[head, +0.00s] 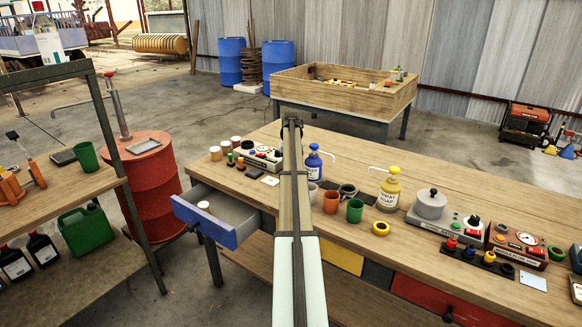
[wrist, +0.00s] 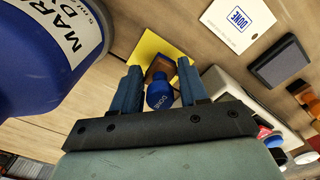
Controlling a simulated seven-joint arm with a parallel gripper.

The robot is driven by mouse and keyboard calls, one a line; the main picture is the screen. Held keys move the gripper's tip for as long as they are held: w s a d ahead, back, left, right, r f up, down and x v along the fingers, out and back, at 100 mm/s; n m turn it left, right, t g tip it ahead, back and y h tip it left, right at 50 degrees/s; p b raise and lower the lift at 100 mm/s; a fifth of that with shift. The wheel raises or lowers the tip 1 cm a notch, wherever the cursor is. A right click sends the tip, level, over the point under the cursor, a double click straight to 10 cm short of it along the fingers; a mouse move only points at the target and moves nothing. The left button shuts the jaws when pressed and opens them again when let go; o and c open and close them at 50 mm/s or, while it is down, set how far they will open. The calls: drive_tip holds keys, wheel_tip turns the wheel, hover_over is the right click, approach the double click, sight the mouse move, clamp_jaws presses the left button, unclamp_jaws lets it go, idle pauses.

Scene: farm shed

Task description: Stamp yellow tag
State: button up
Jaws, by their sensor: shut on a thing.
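My gripper (wrist: 159,78) is shut on a stamp with a blue handle (wrist: 160,98) marked DONE and a brown wooden base. The yellow tag (wrist: 147,45) lies on the bench just beyond the stamp in the wrist view, and the stamp and fingers cover part of it. I cannot tell whether the stamp touches the tag. A dark ink pad (wrist: 278,62) lies to the right, and a white card (wrist: 238,22) with a blue DONE print lies beside it. In the head view my arm hides the gripper, stamp and tag.
A blue bottle (head: 313,163) stands close to the arm; it looms at left in the wrist view (wrist: 45,50). Several stamps (head: 236,157), cups (head: 331,201) and a soap bottle (head: 389,190) stand on the bench (head: 440,270). A blue-fronted drawer (head: 208,226) is open at left.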

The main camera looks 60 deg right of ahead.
drive_tip(key=shift+f, duration=0.55)
idle(1.0)
drive_tip(key=shift+r, duration=0.15)
drive_tip(key=shift+r, duration=3.4)
